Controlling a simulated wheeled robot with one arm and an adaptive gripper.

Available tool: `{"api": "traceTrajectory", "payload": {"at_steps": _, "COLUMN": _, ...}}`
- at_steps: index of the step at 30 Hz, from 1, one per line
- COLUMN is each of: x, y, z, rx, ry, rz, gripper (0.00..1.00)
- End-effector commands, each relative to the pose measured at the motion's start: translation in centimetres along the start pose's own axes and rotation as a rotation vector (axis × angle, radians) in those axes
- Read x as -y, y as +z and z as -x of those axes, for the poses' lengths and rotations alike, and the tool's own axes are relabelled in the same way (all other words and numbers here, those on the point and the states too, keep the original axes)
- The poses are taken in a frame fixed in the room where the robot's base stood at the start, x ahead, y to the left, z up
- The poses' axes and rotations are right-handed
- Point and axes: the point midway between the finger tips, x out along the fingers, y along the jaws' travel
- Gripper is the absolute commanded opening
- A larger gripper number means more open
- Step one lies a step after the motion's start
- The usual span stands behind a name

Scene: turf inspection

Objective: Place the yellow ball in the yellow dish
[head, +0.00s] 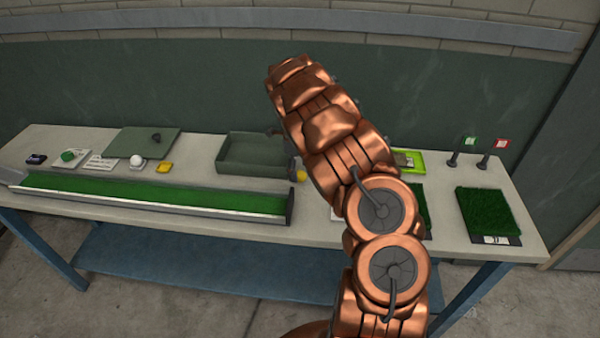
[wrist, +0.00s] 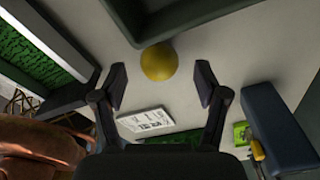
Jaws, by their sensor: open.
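The yellow ball (wrist: 158,62) sits on the table beside the dark green open box. In the wrist view it lies beyond the fingertips of my gripper (wrist: 161,85), roughly centred between them. The fingers are spread apart with nothing between them. My gripper is mostly hidden behind the arm there. The small yellow dish (head: 164,168) stands on the table to the left, beside a white ball (head: 137,160). The dish looks empty and is out of the wrist view.
The open box (head: 250,168) stands between dish and yellow ball. A long green trough (head: 150,196) with raised edges runs along the front. A dark green lid (head: 125,138) with a knob lies behind the dish.

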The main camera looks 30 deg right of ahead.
Motion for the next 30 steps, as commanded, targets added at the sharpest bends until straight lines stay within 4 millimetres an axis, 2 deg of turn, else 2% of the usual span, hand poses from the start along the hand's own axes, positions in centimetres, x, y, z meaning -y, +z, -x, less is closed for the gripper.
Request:
{"api": "traceTrajectory", "payload": {"at_steps": 4, "x": -0.1, "y": 0.1, "z": -1.4, "rx": 0.000, "ry": 0.000, "rz": 0.003, "gripper": 0.73}}
{"api": "traceTrajectory", "payload": {"at_steps": 11, "x": 0.0, "y": 0.1, "z": -1.7, "rx": 0.001, "ry": -0.001, "rz": 0.003, "gripper": 0.72}}
{"api": "traceTrajectory", "payload": {"at_steps": 30, "x": -0.1, "y": 0.1, "z": -1.6, "rx": 0.001, "ry": -0.001, "rz": 0.003, "gripper": 0.05}}
